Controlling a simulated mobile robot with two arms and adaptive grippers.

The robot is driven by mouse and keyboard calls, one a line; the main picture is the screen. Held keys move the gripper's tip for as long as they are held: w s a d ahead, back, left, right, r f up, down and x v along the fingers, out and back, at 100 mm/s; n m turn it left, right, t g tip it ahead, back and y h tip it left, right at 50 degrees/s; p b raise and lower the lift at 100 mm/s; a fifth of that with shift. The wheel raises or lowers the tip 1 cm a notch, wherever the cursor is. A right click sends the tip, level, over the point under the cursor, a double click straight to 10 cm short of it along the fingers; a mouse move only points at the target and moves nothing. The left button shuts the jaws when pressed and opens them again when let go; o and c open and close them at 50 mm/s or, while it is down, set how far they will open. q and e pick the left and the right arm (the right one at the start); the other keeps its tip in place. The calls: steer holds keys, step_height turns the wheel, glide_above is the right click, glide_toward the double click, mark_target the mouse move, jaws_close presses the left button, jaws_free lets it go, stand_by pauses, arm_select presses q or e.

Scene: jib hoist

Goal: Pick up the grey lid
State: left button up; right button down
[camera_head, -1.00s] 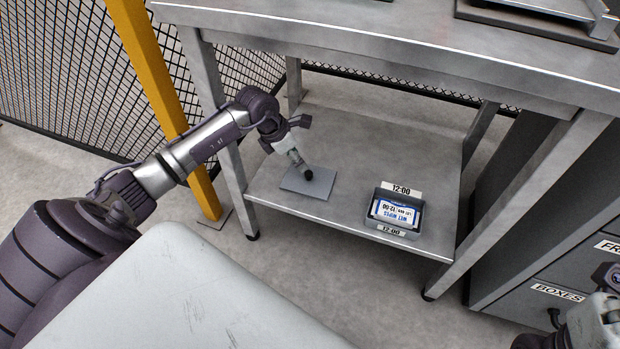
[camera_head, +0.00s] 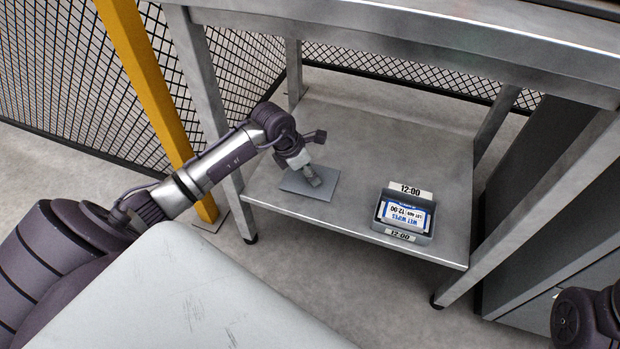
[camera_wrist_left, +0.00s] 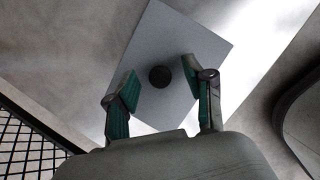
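The grey lid (camera_head: 297,188) is a flat square plate lying on the lower shelf of the metal table, near its left front. In the left wrist view the lid (camera_wrist_left: 182,42) shows a round dark knob (camera_wrist_left: 159,76) at its middle. My left gripper (camera_head: 314,181) is over the lid in the head view, hiding the knob. In the left wrist view my left gripper (camera_wrist_left: 160,89) is open, with one green-padded finger on each side of the knob and apart from it. My right arm shows at the lower right edge of the head view; its fingers are not seen.
A grey open box (camera_head: 404,221) holding wet wipes, with 12:00 labels, stands right of the lid on the shelf (camera_head: 380,150). The tabletop (camera_head: 400,35) is above. A yellow post (camera_head: 150,90) and mesh fence stand at the left. A dark cabinet (camera_head: 540,190) stands at the right.

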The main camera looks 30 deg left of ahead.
arm_select(q)
jaws_close()
steer(key=shift+r, duration=0.15)
